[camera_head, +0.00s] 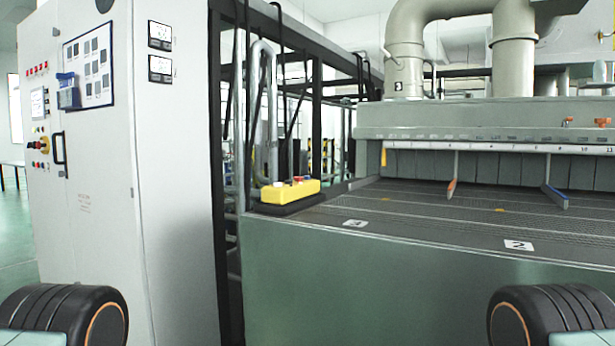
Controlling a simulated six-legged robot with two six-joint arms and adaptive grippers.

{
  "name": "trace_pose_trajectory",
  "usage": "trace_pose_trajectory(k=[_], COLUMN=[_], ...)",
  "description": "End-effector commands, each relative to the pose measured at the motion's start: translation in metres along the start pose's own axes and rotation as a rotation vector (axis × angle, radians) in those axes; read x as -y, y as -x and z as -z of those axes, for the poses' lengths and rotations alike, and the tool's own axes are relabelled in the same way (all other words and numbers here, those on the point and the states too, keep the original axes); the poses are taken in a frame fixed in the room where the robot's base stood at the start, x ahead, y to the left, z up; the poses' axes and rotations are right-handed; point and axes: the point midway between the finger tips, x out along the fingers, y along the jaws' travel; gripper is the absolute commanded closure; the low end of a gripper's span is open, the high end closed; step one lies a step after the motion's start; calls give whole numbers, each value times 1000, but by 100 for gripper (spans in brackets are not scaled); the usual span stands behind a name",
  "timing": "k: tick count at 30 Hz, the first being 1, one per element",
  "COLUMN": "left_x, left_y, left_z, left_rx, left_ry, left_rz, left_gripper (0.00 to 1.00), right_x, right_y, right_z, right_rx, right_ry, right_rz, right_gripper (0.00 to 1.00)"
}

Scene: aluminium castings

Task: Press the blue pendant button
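A yellow pendant box (291,192) lies on a dark pad (286,208) at the left front corner of the green machine's bed. A red button (298,179) and a small pale button show on its top. I cannot make out a blue button on it at this size. Neither of my grippers shows; only dark rounded parts with orange rings, likely my own arms, show in the bottom corners.
A white control cabinet (180,200) stands at left, with a black frame beside it. The machine's wide mesh bed (420,215) carries number plates 3 and 2. A hood (480,120) with thick ducts stands behind. Space above the pendant's front side looks free.

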Motion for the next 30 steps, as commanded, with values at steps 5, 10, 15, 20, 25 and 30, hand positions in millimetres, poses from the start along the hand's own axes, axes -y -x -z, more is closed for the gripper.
trace_pose_trajectory(k=[5,10,15,20,25,30], left_x=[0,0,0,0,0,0], left_y=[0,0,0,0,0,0], left_z=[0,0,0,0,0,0], left_rx=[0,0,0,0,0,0], left_ry=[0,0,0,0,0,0], left_rz=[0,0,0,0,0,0], left_gripper=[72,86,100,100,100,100], right_x=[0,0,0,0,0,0], right_y=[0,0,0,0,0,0], right_z=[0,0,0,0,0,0], right_rx=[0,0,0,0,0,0], right_ry=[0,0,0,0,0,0], right_rz=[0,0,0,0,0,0], right_gripper=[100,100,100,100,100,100])
